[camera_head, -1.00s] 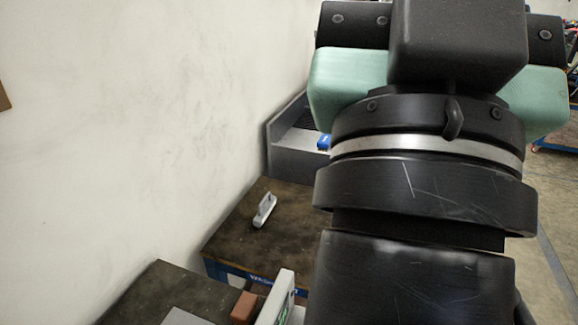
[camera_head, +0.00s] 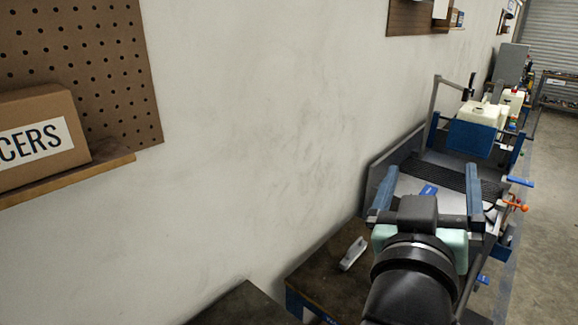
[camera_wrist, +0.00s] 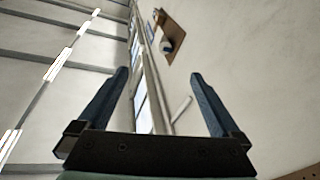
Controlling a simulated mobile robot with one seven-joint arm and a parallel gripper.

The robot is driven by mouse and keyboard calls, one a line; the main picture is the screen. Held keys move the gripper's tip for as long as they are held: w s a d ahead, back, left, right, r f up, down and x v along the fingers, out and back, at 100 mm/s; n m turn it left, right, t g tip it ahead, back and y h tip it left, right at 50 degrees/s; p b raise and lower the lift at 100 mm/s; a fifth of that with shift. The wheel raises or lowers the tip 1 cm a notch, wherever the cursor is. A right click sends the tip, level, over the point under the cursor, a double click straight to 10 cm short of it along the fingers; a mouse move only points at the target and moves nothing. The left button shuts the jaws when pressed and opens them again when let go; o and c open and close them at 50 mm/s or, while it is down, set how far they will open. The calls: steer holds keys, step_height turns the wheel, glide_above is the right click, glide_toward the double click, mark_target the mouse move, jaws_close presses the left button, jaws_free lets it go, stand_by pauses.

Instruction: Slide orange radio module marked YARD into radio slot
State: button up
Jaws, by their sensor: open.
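I cannot make out the orange radio module marked YARD or the radio slot in either view. My gripper (camera_head: 430,168) is open and empty, its two blue fingers wide apart and pointing away from the head camera. In the head view it lies in front of a grey tray-like bench (camera_head: 378,187) by the wall. In the wrist view the gripper (camera_wrist: 160,73) has nothing between its fingers, and the camera looks up at the wall and ceiling.
A dark table (camera_head: 325,275) bears a grey handle-like object (camera_head: 353,253). A carton (camera_head: 40,135) sits on a wall shelf at left. The floor at right is clear.

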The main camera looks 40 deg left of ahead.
steer(key=s+a+f+n+g+p, duration=0.25)
steer(key=a+f+g+p, duration=0.2)
steer(key=f, duration=0.55)
steer(key=s+a+f+n+g+p, duration=0.25)
steer(key=a+f+g, duration=0.25)
steer(key=f, duration=0.6)
steer(key=s+f+n+g+h+p, duration=0.1)
steer(key=s+f+n+g+p, duration=0.1)
steer(key=s+f, duration=0.3)
steer(key=s+f+n+g+h+p, duration=0.1)
steer(key=s+f+g+p, duration=0.3)
steer(key=s, duration=0.6)
steer(key=s+f+n+g+h+p, duration=0.1)
steer(key=s+f+n+g+p, duration=0.1)
steer(key=s+f, duration=0.5)
steer(key=shift+s+d+f+n+g+p, duration=0.15)
steer(key=shift+s+n+g+p, duration=0.1)
steer(key=shift+n+g, duration=0.25)
steer(key=shift+s+d+r+n+g+p, duration=0.1)
steer(key=shift+s+d+n+g+p, duration=0.1)
steer(key=shift+n+g, duration=0.25)
steer(key=shift+f, duration=0.1)
steer(key=shift+a+f, duration=0.1)
step_height(320, 180, down, 9)
steer(key=b, duration=0.8)
steer(key=shift+r+p, duration=0.2)
steer(key=shift+p, duration=0.4)
